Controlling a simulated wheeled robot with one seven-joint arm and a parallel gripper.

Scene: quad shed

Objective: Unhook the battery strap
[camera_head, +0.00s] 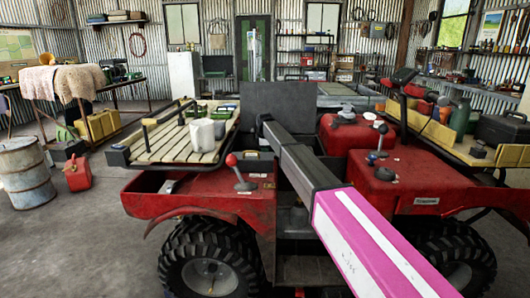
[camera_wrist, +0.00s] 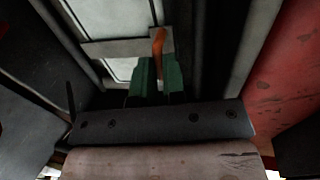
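In the wrist view, an orange strap-like piece (camera_wrist: 159,42) stands upright with a bent top end. My gripper (camera_wrist: 158,68) shows there as two green fingers close together beyond a dark bolted bar. The lower part of the orange piece runs between the fingers, and they appear closed on it. Whether this piece is the battery strap's free end or a hook on it is not clear. The battery itself is hidden or too dark to tell. In the head view, my arm reaches over the middle of the red quad (camera_head: 240,200), and the gripper and strap do not show.
A slatted rack (camera_head: 170,145) with white containers stands at left of the arm, beside a red-knobbed lever (camera_head: 238,172). Red bodywork (camera_head: 380,180) lies close on the right. A metal drum (camera_head: 24,175) and red can (camera_head: 77,172) stand on the floor at left.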

